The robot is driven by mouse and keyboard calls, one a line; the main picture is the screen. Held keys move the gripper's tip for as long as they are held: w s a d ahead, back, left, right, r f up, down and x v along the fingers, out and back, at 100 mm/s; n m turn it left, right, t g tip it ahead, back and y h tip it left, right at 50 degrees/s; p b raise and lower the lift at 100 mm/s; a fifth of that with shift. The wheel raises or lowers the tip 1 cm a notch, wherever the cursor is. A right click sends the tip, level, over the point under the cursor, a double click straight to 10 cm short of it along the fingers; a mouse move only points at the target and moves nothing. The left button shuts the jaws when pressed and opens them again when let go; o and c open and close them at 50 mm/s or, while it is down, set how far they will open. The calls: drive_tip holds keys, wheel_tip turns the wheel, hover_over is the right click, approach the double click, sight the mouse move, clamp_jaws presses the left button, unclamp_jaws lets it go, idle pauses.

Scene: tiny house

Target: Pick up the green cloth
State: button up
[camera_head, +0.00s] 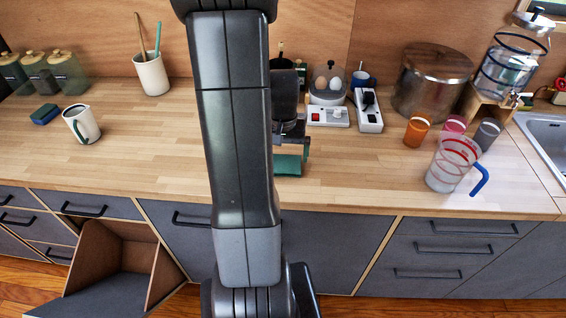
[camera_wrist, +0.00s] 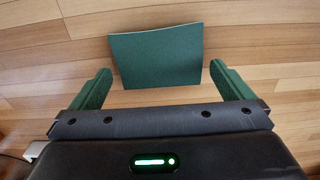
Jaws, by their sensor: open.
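The green cloth (camera_wrist: 158,55) lies flat on the wooden counter, a dark green four-sided piece. In the wrist view it sits ahead of my gripper (camera_wrist: 162,88), centred between the two green fingers. The fingers are spread wide and empty, one on each side of the cloth's near edge. In the head view part of the cloth (camera_head: 288,165) shows just right of my arm, below my gripper (camera_head: 292,146); the arm hides the rest. I cannot tell how high the fingers are above the counter.
A white egg cooker (camera_head: 328,97) stands behind my gripper. A striped glass pitcher (camera_head: 452,164) and an orange cup (camera_head: 416,131) stand to the right. A white jug (camera_head: 81,124) and a blue-green sponge (camera_head: 45,114) are at left.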

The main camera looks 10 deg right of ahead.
sight(283, 165)
drive_tip(key=shift+f, duration=1.2)
drive_tip(key=shift+c, duration=0.4)
drive_tip(key=c, duration=0.6)
